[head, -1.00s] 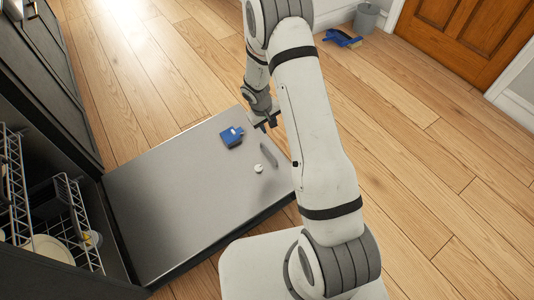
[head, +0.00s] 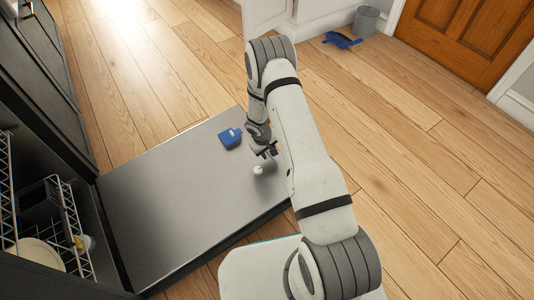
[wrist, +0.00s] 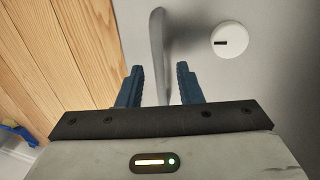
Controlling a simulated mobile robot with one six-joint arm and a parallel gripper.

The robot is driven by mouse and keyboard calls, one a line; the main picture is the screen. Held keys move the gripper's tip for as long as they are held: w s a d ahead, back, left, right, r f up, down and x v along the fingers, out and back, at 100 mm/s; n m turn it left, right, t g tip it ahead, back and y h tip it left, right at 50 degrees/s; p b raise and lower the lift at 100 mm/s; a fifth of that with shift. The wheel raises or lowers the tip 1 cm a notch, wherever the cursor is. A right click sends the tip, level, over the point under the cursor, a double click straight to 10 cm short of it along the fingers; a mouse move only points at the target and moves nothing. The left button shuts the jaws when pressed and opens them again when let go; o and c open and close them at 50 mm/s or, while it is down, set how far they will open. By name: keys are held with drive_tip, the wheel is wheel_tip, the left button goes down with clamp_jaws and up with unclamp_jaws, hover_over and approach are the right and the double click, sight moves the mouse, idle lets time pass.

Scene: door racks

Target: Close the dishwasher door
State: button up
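The dishwasher door (head: 165,195) lies open and flat, its steel face up, beside the dark dishwasher on the left. Its bar handle shows in the wrist view (wrist: 158,50), running between my gripper's two blue fingers. My gripper (wrist: 160,85) is open, with gaps on both sides of the handle. In the head view my gripper (head: 266,152) is low over the door's outer end and partly hides the handle. A round white knob (wrist: 229,40) sits on the door beside the handle; it also shows in the head view (head: 258,170).
A blue object (head: 230,137) lies on the door. The dishwasher's wire racks (head: 70,225) hold dishes at the lower left. A blue dustpan (head: 342,40) and grey bin (head: 366,20) stand far off. Wood floor around the door is clear.

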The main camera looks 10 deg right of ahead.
clamp_jaws()
idle(0.4)
